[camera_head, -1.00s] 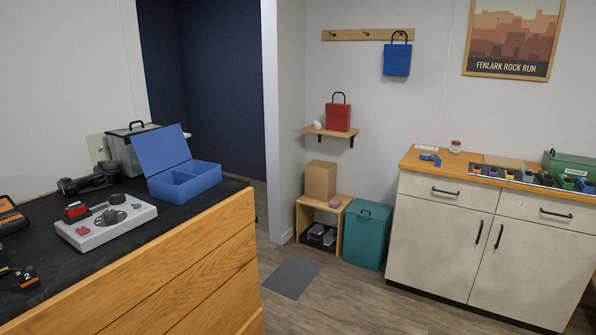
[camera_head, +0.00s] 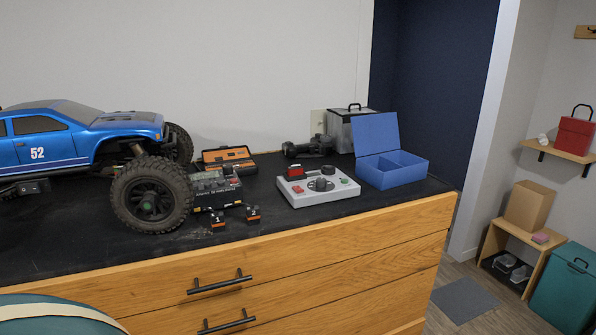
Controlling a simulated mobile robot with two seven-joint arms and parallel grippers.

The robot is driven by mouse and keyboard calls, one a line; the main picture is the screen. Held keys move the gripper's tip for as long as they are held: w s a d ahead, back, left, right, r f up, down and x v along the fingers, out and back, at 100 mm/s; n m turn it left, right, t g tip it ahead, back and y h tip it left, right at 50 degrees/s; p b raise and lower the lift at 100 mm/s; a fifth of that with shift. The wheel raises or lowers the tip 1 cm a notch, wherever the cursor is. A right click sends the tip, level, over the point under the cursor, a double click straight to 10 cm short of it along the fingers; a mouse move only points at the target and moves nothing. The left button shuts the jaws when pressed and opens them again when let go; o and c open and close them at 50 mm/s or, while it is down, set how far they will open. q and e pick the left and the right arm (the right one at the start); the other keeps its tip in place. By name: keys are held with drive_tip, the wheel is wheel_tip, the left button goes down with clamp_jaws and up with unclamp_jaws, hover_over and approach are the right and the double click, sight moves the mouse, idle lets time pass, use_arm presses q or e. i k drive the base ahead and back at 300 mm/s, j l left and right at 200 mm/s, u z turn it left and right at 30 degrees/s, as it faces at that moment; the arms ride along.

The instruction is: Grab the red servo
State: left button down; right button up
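A small red block (camera_head: 295,171) with a dark top, which could be the red servo, sits at the back left of a grey device (camera_head: 322,200) on the black bench top (camera_head: 270,220). It is too small to tell for sure. The grey device also carries black knobs, a flat red piece (camera_head: 298,189) at its front left and a green one at its right. Neither of my grippers is in view.
A blue truck (camera_head: 90,145) with large tyres stands at the left. Near it are a black tool unit (camera_head: 216,192), an orange case (camera_head: 228,158) and two numbered black pieces. An open blue box (camera_head: 395,175) and a clear bin stand at the right.

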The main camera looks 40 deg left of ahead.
sight(294, 170)
drive_tip(key=u, duration=1.2)
drive_tip(key=l+z, duration=0.15)
drive_tip(key=z, duration=0.2)
